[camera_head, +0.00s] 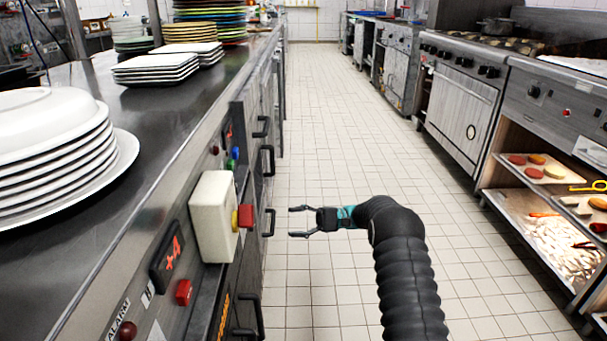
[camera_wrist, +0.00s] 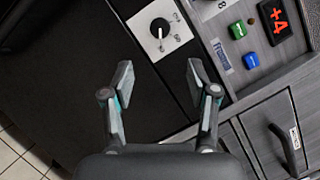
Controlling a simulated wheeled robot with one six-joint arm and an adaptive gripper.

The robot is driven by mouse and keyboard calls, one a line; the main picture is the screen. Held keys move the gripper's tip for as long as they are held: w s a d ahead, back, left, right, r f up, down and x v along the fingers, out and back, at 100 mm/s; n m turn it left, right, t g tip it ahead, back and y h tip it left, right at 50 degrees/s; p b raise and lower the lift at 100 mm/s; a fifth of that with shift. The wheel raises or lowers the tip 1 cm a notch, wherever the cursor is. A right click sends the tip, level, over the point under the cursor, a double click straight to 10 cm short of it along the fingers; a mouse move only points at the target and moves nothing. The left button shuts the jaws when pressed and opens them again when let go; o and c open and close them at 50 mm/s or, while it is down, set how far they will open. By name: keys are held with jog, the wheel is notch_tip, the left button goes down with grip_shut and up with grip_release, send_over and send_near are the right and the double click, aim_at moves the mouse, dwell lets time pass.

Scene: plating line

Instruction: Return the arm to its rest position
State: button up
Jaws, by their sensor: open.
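My gripper (camera_head: 300,221) is open and empty in the head view, its fingers pointing left toward the counter front. It hangs over the aisle, a little to the right of the red button on the pale box. My black ribbed arm reaches up from the bottom of the picture and bends left. In the wrist view my gripper (camera_wrist: 158,85) shows two spread fingers with nothing between them. Beyond the fingers is a dark panel with a black knob (camera_wrist: 160,28) on a white plate.
The steel counter (camera_head: 105,90) on the left carries stacked plates (camera_head: 55,140). A pale box (camera_head: 212,218) with a red button sticks out from its front, near drawer handles (camera_head: 268,222). Stoves and open shelves (camera_head: 520,205) line the right. The tiled aisle (camera_head: 335,120) between is clear.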

notch_tip(320, 180, down, 10)
jog(key=s+m+t+h, duration=0.2)
jog(key=s+m+h, duration=0.1)
jog(key=s+d+h, duration=0.3)
jog(key=s+h, duration=0.2)
jog(key=s, duration=0.1)
jog(key=s+d+r+n+t+h, duration=0.1)
jog(key=s+d+r+t+h, duration=0.2)
jog(key=s+d+r, duration=0.2)
jog(key=s+d+r+n+t+h, duration=0.2)
jog(key=s+d+r+t+h, duration=0.2)
jog(key=s+r, duration=0.7)
jog(key=s+d+r+n+t+h, duration=0.1)
jog(key=s+d+r+t+h, duration=0.2)
jog(key=s+d+r, duration=0.5)
jog(key=shift+s+r+t+h, duration=0.3)
jog(key=shift+s+r+t, duration=0.35)
jog(key=shift+s, duration=2.75)
